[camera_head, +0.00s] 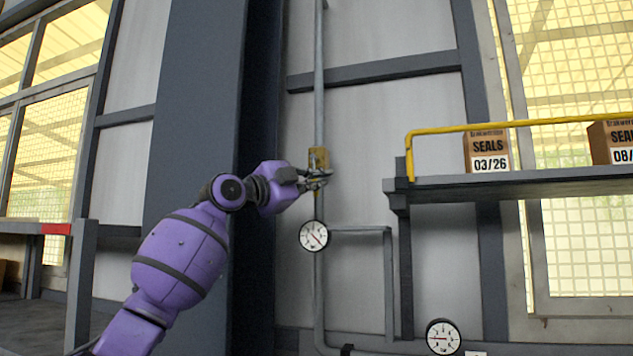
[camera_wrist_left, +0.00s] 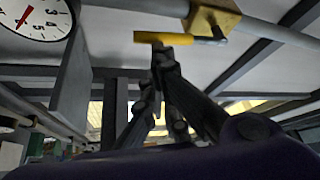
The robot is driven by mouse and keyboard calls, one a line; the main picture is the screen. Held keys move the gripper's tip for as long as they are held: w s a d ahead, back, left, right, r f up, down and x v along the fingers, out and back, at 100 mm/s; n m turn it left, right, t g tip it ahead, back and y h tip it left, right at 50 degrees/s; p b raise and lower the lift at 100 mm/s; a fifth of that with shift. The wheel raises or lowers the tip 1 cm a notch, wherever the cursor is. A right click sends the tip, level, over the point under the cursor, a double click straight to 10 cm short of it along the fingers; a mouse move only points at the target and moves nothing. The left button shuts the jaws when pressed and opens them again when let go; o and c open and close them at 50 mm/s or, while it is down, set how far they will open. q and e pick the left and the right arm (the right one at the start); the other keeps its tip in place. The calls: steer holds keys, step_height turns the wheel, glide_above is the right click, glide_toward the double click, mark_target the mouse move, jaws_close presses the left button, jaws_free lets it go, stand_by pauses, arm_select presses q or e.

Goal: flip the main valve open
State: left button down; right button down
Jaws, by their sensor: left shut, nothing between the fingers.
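The valve has a brass-yellow body (camera_head: 318,156) on a vertical grey pipe (camera_head: 319,90) in the head view. The wrist view shows the body (camera_wrist_left: 214,16) at the top, with a yellow-sleeved handle (camera_wrist_left: 155,38) on a short grey stem beside it. My left gripper (camera_head: 325,177) is at the valve, partly covering its lower part. In the wrist view its fingers (camera_wrist_left: 160,52) are closed together with nothing between them. Their tips are at the handle's sleeve; I cannot tell whether they touch it. My right gripper is in neither view.
A round gauge (camera_head: 314,235) sits on the pipe just below my left gripper; another gauge (camera_head: 443,336) is lower right. A grey shelf (camera_head: 520,186) with a yellow rail (camera_head: 500,127) and boxes marked SEALS (camera_head: 488,150) stands to the right. A dark column (camera_head: 195,130) stands left of the pipe.

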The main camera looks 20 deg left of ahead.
arm_select(q)
steer(key=shift+w+f, duration=0.2)
steer(key=shift+f, duration=0.2)
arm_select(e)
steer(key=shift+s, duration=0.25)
